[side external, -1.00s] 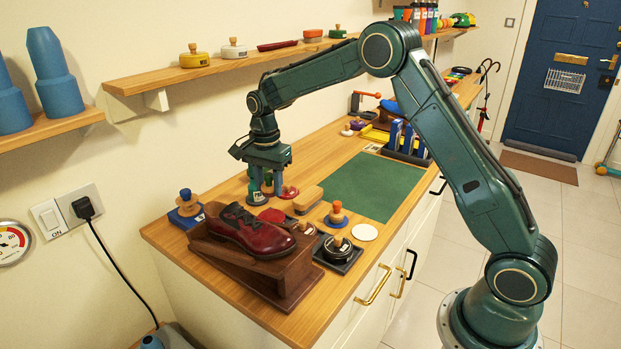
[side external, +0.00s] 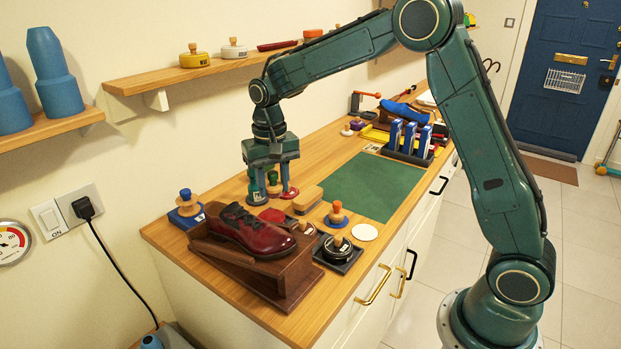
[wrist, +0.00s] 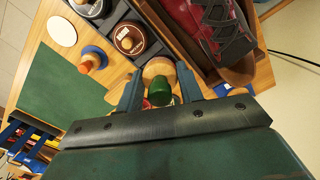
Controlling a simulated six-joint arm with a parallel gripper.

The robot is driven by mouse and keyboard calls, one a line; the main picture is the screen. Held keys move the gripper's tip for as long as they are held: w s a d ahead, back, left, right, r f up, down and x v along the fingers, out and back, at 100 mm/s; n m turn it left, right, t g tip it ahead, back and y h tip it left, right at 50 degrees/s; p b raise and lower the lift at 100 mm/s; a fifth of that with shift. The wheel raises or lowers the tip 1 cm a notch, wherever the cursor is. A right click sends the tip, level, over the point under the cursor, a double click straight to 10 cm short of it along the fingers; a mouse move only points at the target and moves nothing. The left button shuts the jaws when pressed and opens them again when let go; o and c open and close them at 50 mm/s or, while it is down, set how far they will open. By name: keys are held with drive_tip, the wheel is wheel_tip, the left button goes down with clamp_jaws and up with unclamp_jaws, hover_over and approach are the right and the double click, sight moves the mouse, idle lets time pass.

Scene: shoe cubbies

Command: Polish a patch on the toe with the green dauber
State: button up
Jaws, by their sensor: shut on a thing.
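The green dauber, with its rounded green top (wrist: 161,91), is between the fingers of my gripper (wrist: 158,86) in the wrist view. In the side view my gripper (side external: 271,190) points down, low over the counter behind the shoe, and the dauber's green knob (side external: 273,177) shows between the fingers. The dark red shoe (side external: 252,232) rests on a brown wooden stand (side external: 262,268), its toe toward the right front. The shoe also shows at the top of the wrist view (wrist: 210,28). The dauber is apart from the shoe.
A wooden block brush (side external: 308,200), a blue-based dauber (side external: 336,215) and a dark polish tin (side external: 338,248) stand right of the shoe. A blue-knobbed dauber (side external: 186,203) stands to its left. The green mat (side external: 372,186) is bare. A wall shelf (side external: 210,72) runs behind.

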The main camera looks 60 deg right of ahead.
drive_tip(key=shift+s+a+r+n, duration=0.2)
drive_tip(key=shift+s+n, duration=0.1)
drive_tip(key=shift+n, duration=0.25)
drive_tip(key=shift+s+a+r+n, duration=0.15)
drive_tip(key=shift+s+n, duration=0.15)
drive_tip(key=shift+n, duration=0.25)
